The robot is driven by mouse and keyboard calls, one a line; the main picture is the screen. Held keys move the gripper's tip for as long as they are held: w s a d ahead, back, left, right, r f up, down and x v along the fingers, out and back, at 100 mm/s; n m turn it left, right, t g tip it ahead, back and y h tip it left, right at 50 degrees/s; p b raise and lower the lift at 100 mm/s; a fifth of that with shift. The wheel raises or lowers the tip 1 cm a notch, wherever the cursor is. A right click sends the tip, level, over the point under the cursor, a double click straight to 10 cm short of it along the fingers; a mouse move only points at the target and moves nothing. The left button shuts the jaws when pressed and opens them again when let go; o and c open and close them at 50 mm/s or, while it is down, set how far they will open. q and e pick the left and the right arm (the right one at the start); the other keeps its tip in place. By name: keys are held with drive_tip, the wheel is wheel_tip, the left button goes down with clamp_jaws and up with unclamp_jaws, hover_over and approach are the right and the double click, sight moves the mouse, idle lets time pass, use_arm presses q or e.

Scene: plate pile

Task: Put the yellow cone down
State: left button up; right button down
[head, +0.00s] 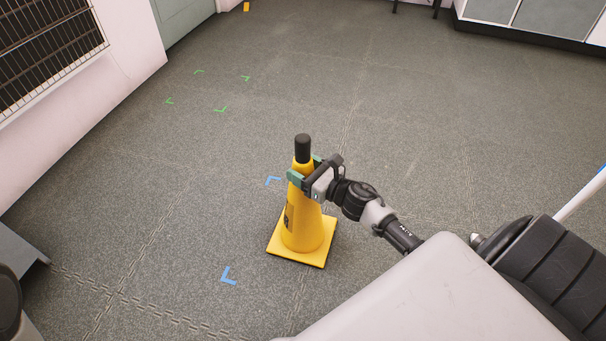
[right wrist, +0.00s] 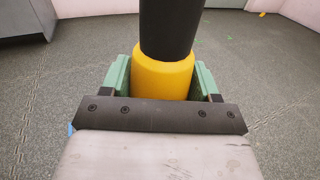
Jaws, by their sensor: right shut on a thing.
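The yellow cone (head: 301,228) has a black top and a square yellow base, and is upright in the middle of the head view. My right gripper (head: 304,173) is shut on its upper part, just below the black top. In the right wrist view the cone's yellow neck (right wrist: 163,75) is between the green finger pads of my right gripper (right wrist: 163,82). The base looks at or close to the floor; I cannot tell whether it touches. My left gripper is not in view.
Blue corner marks (head: 229,276) lie on the grey floor around the cone. Green corner marks (head: 221,109) outline an empty patch farther back on the left. A white wall (head: 120,50) is at the left, and cabinets (head: 540,18) stand at the back right. The floor between is clear.

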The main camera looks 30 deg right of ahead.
idle(0.3)
drive_tip(key=c, duration=0.7)
unclamp_jaws()
drive_tip(key=shift+f, duration=0.2)
drive_tip(key=o, duration=0.5)
drive_tip(key=shift+c, duration=0.2)
drive_tip(key=shift+r, duration=0.15)
